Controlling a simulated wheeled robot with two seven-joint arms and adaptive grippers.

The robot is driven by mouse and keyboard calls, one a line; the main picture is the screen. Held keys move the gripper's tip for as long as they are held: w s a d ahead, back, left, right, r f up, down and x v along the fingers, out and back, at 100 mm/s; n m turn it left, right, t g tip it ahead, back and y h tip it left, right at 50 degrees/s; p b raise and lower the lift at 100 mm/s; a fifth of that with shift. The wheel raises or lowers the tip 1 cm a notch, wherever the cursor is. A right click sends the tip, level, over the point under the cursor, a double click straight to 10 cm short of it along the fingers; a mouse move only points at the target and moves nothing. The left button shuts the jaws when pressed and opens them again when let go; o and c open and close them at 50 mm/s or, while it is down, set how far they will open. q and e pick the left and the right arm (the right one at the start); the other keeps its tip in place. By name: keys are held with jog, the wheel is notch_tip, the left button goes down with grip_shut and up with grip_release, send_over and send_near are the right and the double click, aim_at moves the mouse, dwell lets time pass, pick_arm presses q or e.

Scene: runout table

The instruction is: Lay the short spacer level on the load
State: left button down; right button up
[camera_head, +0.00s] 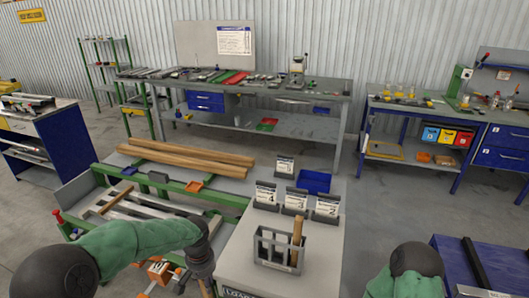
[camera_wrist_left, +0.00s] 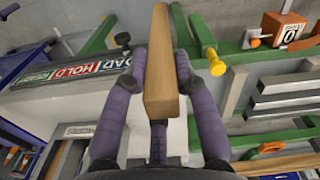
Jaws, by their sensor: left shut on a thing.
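My left gripper (camera_head: 203,280) is low at the front of the head view, beside the grey-topped stand. In the left wrist view its purple fingers (camera_wrist_left: 155,85) are shut on a pale wooden spacer (camera_wrist_left: 160,60), which sticks out past the fingertips. In the head view only a bit of that spacer shows. The load of grey metal bars (camera_head: 150,208) lies on the green runout table, partly hidden by my left arm; the bars (camera_wrist_left: 290,92) also show at the right of the wrist view. A wooden strip (camera_head: 116,200) lies across the bars. My right gripper is out of view.
A grey slotted rack (camera_head: 276,262) on the stand holds another wooden piece (camera_head: 297,235) upright. Card holders (camera_head: 295,200) and a blue bin (camera_head: 314,182) stand behind it. Long wooden beams (camera_head: 190,155) lie at the back of the runout table. An orange box (camera_head: 158,271) is near my left arm.

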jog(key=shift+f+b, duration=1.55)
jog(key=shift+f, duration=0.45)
